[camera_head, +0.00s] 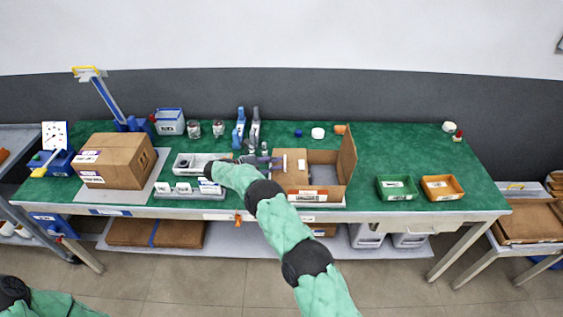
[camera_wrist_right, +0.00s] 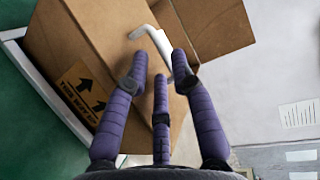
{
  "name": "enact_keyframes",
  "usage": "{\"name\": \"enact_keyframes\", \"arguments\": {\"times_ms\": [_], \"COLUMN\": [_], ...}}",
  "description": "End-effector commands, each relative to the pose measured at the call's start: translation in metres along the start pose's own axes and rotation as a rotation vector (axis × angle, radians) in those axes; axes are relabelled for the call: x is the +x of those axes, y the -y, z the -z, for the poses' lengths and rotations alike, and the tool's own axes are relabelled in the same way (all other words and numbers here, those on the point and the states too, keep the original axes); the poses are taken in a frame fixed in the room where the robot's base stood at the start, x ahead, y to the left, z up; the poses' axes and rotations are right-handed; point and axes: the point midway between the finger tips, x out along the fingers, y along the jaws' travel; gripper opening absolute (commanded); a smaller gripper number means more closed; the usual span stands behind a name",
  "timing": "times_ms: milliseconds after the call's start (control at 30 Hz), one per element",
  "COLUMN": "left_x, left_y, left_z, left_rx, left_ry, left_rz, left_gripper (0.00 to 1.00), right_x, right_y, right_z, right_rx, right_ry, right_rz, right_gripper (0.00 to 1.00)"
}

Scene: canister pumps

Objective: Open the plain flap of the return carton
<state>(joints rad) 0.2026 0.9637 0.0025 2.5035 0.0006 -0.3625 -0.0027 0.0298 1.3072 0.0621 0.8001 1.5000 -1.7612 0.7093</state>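The return carton (camera_head: 322,196) stands open-topped at the front middle of the bench. Its right flap (camera_head: 348,152) is raised upright. Its left flap (camera_head: 291,178) is plain brown and lies flat over the left part of the opening. A white bent tab (camera_head: 285,162) sticks up from this flap; it also shows in the right wrist view (camera_wrist_right: 150,40). My right gripper (camera_head: 270,160) is at the carton's left side. Its purple fingers (camera_wrist_right: 158,62) are spread, with the tab's lower end between the tips; contact is unclear. My left gripper is out of view.
A closed carton (camera_head: 115,158) stands on a grey plate at the left. Green (camera_head: 397,188) and orange (camera_head: 441,188) bins stand at the right. Bottles (camera_head: 247,128) stand behind. The mat's right side is mostly clear.

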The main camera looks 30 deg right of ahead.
Motion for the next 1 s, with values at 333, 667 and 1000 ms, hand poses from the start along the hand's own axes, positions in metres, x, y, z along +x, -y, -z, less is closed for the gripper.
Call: {"name": "enact_keyframes", "arguments": {"times_ms": [333, 667, 1000], "left_x": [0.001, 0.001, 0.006], "left_y": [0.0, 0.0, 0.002], "left_z": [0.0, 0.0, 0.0], "left_rx": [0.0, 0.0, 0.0], "left_ry": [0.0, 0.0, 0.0], "left_rz": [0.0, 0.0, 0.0], "left_gripper": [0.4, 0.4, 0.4], "right_x": [0.029, 0.029, 0.029], "right_y": [0.0, 0.0, -0.002], "right_z": [0.0, 0.0, 0.0], "right_rx": [0.0, 0.0, -0.007], "right_ry": [0.001, 0.001, 0.002], "right_rz": [0.0, 0.0, 0.016], "right_gripper": [0.25, 0.05, 0.0]}}
